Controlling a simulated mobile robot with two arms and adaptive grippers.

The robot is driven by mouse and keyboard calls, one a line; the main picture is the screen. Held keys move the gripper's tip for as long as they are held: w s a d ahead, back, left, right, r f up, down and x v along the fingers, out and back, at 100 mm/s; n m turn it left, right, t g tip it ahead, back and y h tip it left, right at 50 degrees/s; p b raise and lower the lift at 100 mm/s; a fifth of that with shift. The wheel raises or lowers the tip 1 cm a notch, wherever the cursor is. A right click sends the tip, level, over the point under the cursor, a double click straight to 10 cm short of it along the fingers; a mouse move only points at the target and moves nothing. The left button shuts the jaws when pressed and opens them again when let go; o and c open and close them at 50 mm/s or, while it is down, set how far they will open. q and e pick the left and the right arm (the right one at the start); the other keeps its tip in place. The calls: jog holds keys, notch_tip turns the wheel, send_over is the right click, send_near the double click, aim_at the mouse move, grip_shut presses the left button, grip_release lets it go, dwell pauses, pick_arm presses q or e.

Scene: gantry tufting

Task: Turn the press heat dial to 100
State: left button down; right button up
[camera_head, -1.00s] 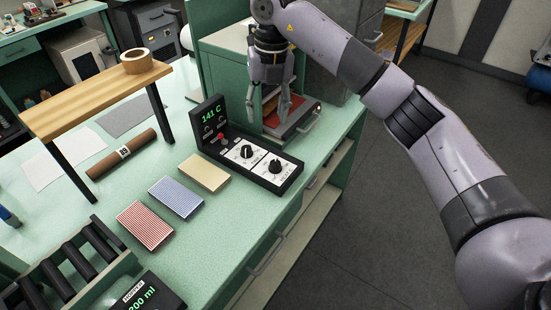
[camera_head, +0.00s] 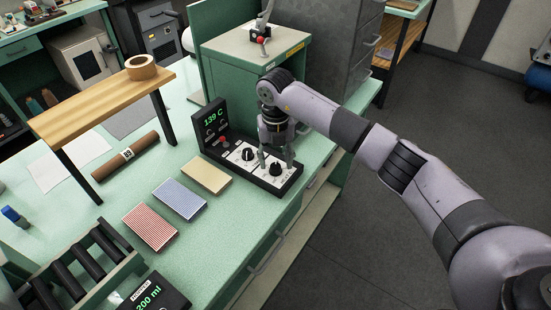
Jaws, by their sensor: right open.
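The press control box (camera_head: 291,187) stands on the green bench, with an upright display (camera_head: 213,121) reading 139 C in green. Its sloping face carries two black dials on white plates: the left dial (camera_head: 247,154) and the right dial (camera_head: 275,168). The dial labels are too small to read. A red knob or lever (camera_head: 224,140) sits below the display. My right gripper (camera_head: 276,163) points down over the right dial, its open fingers on either side of it. I cannot tell whether they touch it. My left gripper is out of view.
A green cabinet (camera_head: 247,62) with a red-tipped lever on top stands behind. Red, blue and yellow blocks lie left of the box. A wooden shelf (camera_head: 108,98) holds a tape roll (camera_head: 141,67). A hopper display (camera_head: 153,293) sits at the front.

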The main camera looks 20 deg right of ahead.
jog(key=shift+f, duration=0.8)
jog(key=shift+c, duration=0.4)
grip_shut()
